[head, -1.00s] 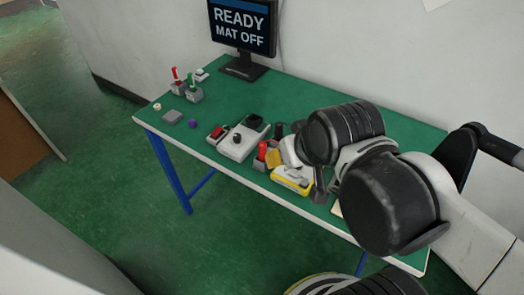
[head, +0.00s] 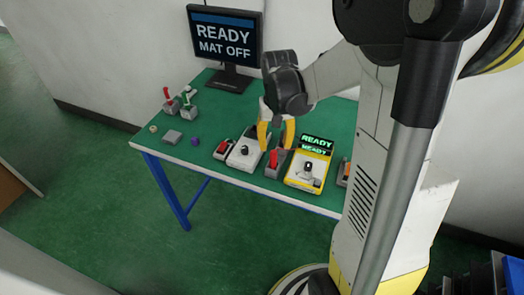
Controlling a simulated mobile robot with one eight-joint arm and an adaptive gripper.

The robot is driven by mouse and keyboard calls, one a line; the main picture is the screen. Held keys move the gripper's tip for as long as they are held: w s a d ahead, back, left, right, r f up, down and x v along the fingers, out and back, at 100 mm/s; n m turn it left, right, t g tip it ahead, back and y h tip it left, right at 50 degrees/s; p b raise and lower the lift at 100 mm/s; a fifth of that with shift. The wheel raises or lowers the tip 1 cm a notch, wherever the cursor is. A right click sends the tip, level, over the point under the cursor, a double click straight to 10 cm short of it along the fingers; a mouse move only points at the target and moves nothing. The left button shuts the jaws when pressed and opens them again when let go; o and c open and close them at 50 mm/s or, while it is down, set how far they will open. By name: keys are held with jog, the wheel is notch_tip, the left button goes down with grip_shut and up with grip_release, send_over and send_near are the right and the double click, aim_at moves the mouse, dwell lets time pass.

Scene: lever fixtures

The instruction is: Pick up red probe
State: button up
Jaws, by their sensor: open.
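The red probe (head: 273,159) stands upright in a grey holder (head: 275,171) near the front edge of the green table. My gripper (head: 276,139) has yellow fingers that are spread apart. It hangs just behind and above the red probe in the picture, with nothing seen between the fingers. I cannot tell whether a finger touches the probe or its holder.
A yellow-framed device (head: 306,174) with a lit READY display stands right of the probe, and a white box with a black knob (head: 244,152) stands left. A red and a green lever (head: 187,103) sit at the far left. A monitor (head: 226,45) stands at the back.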

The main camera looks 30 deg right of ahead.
aim_at(273, 161)
jog(key=f+b, duration=0.1)
jog(key=f, duration=0.2)
jog(key=f+b, duration=0.1)
jog(key=f, duration=0.2)
jog(key=f+b, duration=0.1)
jog(key=f, duration=0.1)
jog(key=shift+w+f+b, duration=0.25)
jog(key=shift+f+b, duration=0.1)
jog(key=shift+f, duration=0.05)
jog(key=shift+r, duration=0.1)
jog(key=shift+c, duration=0.2)
grip_shut()
